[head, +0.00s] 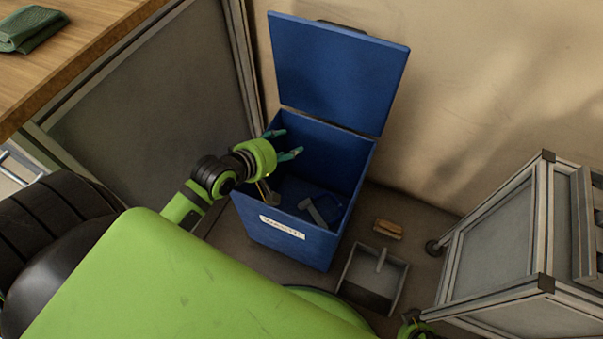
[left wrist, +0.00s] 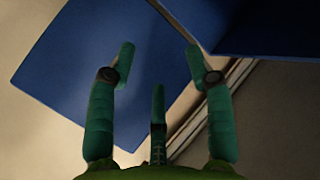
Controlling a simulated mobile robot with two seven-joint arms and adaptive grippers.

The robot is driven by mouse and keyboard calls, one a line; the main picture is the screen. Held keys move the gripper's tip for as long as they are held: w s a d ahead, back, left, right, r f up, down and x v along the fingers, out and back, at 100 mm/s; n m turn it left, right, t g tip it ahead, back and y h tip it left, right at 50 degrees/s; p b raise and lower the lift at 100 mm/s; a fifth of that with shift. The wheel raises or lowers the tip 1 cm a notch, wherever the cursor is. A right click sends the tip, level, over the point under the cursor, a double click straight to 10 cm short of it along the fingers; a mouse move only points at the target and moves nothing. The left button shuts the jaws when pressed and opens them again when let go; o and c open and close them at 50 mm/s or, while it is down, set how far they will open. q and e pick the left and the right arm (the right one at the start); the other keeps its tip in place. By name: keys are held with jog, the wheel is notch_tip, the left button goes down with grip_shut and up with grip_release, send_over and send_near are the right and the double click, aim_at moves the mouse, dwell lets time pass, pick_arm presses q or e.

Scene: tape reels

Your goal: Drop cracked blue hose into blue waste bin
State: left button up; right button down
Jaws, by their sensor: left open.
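The blue waste bin (head: 262,231) stands on the floor with its lid (head: 337,75) raised against the wall and a white label on its front. Inside, a curved dark blue piece that looks like the hose (head: 337,213) lies low beside a grey piece (head: 313,211). Cracks cannot be made out. My left gripper (head: 284,143) is over the bin's left side, its teal fingers spread and empty. In the left wrist view, the gripper (left wrist: 160,62) is open with nothing between its fingers, and blue panels show beyond. My right gripper's fingers are not seen.
A grey dustpan-like tray (head: 357,294) and a small brown brush-like block (head: 388,229) lie on the floor right of the bin. A grey framed cabinet (head: 490,250) stands farther right. A wooden bench (head: 75,45) with a folded green cloth (head: 30,28) is upper left.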

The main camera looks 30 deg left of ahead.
pick_arm(q)
jog(key=v, duration=0.4)
dwell(0.4)
